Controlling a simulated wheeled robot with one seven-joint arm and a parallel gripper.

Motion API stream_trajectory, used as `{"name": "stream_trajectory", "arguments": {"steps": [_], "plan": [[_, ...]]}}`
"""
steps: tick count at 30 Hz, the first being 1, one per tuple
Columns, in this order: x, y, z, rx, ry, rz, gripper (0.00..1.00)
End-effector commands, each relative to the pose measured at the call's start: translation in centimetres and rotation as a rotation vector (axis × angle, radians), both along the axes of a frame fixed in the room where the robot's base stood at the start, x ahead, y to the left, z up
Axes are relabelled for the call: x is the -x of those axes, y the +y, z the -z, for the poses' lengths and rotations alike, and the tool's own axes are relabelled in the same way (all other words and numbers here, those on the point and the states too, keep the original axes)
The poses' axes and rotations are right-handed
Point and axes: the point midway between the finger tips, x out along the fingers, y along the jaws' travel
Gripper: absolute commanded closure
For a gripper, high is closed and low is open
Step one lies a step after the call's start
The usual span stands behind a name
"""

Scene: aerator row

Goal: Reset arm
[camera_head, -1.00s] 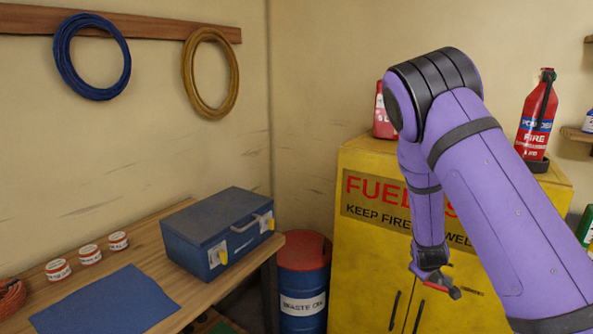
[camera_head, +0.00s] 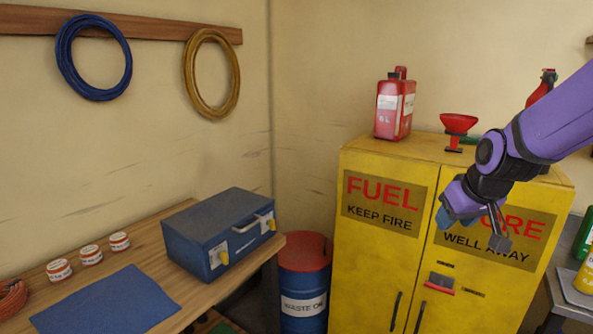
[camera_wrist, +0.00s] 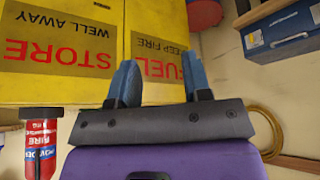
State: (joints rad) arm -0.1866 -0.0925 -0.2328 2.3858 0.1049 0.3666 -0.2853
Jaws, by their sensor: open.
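My purple arm comes in from the right in the head view, in front of the yellow fuel cabinet. My gripper (camera_head: 450,212) is at its end, in front of the upper part of the cabinet doors, covering part of the lettering. In the wrist view its two blue fingers (camera_wrist: 160,80) stand apart with nothing between them. Beyond them the yellow cabinet (camera_wrist: 70,70) shows upside down. I cannot tell the exact gap between fingers and doors.
The cabinet (camera_head: 380,260) bears a red can (camera_head: 394,108), a red funnel (camera_head: 458,123) and a partly hidden extinguisher (camera_head: 541,88). Left are a workbench (camera_head: 205,292) with a blue toolbox (camera_head: 222,235), several small tins (camera_head: 91,255), a blue mat (camera_head: 105,303), and a waste-oil drum (camera_head: 303,285).

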Motion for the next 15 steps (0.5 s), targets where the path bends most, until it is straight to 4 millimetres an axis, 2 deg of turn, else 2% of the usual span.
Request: {"name": "stream_trajectory", "arguments": {"steps": [1,6,15], "plan": [[1.3,0.1,-1.4,-0.014,-0.006,0.005,0.55],[5.8,0.6,-4.6,-0.049,0.000,0.024,0.55],[14.4,1.1,-8.5,-0.062,0.010,0.071,0.55]]}}
